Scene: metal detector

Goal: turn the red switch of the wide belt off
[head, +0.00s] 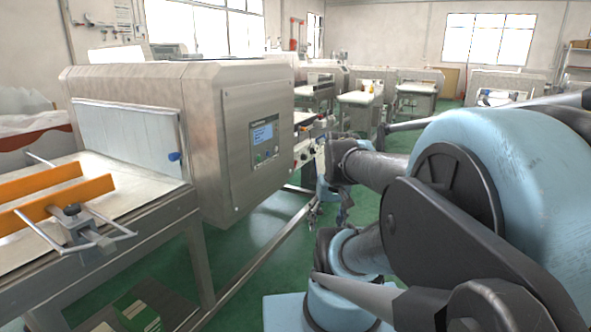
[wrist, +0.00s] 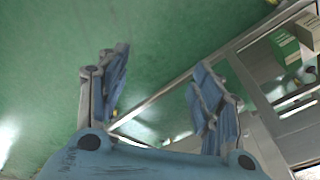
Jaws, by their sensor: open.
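The wide belt (head: 130,178) is the pale belt at the left of the head view, running into the large steel metal detector (head: 140,75). A small control box (head: 304,152) with round knobs is at the right end of the detector, partly behind my arm. I cannot make out clearly which knob is the red switch or how it is set. My gripper (wrist: 160,68) is open and empty in the wrist view, with its two blue fingers apart over green floor. No switch shows between the fingers.
Orange guide rails (head: 62,190) with a clamp stand over the belt at the left. A steel frame rail (head: 262,262) runs low beside the green floor (head: 275,225). Other belt machines (head: 359,98) stand at the back. Boxes (wrist: 290,42) show at the wrist view's upper right.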

